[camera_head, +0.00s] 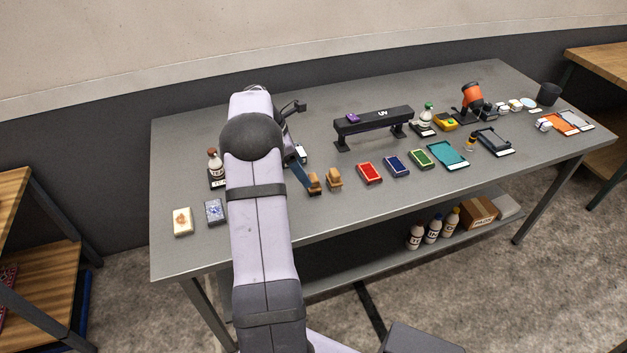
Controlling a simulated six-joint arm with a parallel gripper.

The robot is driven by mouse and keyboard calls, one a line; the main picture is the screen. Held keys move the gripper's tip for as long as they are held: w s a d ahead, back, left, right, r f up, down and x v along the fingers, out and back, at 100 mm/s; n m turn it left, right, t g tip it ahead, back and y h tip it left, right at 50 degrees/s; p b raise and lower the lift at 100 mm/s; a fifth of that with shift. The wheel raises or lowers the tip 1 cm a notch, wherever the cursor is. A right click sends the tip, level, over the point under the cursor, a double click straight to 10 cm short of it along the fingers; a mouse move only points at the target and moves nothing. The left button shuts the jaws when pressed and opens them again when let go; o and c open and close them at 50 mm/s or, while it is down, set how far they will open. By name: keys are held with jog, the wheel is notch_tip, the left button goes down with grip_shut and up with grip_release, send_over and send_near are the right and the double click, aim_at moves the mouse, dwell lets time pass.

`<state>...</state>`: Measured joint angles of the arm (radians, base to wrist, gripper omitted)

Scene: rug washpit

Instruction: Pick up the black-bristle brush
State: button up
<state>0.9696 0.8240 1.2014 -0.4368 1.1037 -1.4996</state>
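No black bristles can be made out in this view. Two small tan wooden blocks, a left one (314,184) and a right one (334,180), stand side by side on the grey table (270,260), just right of my arm; they may be brushes, but their bristles cannot be told. My arm reaches over the left part of the table and hides what lies behind it. A dark angular part (293,108) at its far end may belong to my gripper; the fingertips and anything between them cannot be made out.
A dark blue strip (300,174) lies beside the left block. Red (370,173), blue (397,165) and green (421,159) pads lie to the right. A black UV bar (374,122) stands behind. A bottle (215,167) stands left of my arm.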

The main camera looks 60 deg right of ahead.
aim_at(310, 177)
jog(key=shift+d+p+x, duration=0.2)
jog(key=shift+p+x, duration=0.55)
jog(key=shift+x, duration=1.1)
jog(key=shift+d+p+x, duration=0.15)
jog(key=shift+p+x, duration=0.6)
jog(key=shift+x, duration=1.1)
jog(key=shift+s+r, duration=0.15)
jog(key=shift+r, duration=0.05)
jog(key=c, duration=1.2)
